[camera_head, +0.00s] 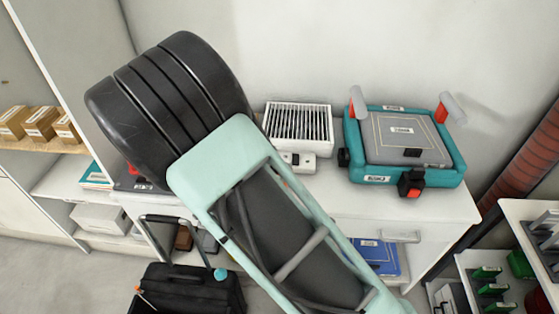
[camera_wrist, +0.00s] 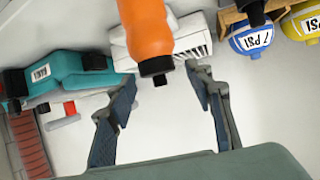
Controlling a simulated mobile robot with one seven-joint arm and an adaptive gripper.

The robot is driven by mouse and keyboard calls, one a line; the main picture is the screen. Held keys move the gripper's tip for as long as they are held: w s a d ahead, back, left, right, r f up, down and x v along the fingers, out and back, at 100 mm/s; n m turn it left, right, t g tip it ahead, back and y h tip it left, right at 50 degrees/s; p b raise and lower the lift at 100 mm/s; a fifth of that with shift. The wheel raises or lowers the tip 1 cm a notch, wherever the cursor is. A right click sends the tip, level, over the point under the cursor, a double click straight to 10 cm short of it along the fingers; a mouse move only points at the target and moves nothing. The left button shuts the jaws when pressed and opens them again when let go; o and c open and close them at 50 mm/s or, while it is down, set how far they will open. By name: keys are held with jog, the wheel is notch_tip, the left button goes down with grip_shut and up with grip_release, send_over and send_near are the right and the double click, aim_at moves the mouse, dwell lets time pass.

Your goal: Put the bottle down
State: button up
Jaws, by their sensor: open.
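An orange bottle (camera_wrist: 147,28) with a dark end and a small black tip shows at the top centre of the wrist view. The top edge of the picture cuts off its other end. My gripper (camera_wrist: 161,85) is open, with one finger on each side of the picture. The dark end of the bottle lies near the gap between the fingertips, with clear space on both sides. I cannot tell what the bottle rests on. In the head view my own arm hides the bottle and the gripper.
On the white worktop (camera_head: 330,205) stand a white slatted box (camera_head: 298,122) and a teal device (camera_head: 405,145). Blue (camera_wrist: 255,40) and yellow (camera_wrist: 305,22) items marked PSI show in the wrist view. A black bag (camera_head: 190,290) is below. Shelves with boxes stand left.

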jog(key=shift+v, duration=1.7)
